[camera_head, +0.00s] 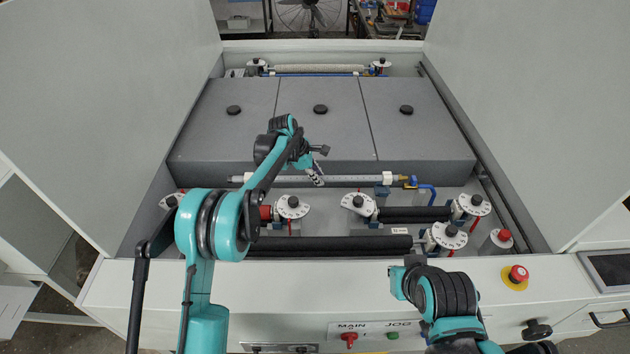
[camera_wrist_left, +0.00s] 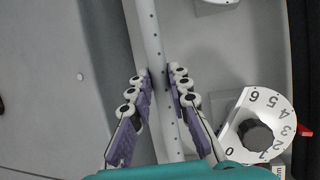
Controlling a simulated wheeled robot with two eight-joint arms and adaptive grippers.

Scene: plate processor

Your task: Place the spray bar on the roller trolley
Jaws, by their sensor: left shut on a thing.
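The spray bar (camera_head: 350,180) is a long pale tube with small holes. It lies crosswise in the machine, in front of the grey covers, with a blue fitting at its right end. My left gripper (camera_head: 316,179) reaches down onto the bar near its middle. In the left wrist view the bar (camera_wrist_left: 151,35) runs between the purple-padded fingers of my left gripper (camera_wrist_left: 162,76), which are shut on it. My right arm shows at the lower right of the head view, but I cannot make out its gripper. I cannot pick out a roller trolley.
Grey covers (camera_head: 318,115) with black knobs lie behind the bar. Black rollers (camera_head: 330,246) and white dials (camera_head: 291,207) stand in front of it. A numbered dial (camera_wrist_left: 257,130) is close to my left gripper's right side. White panels rise on both sides.

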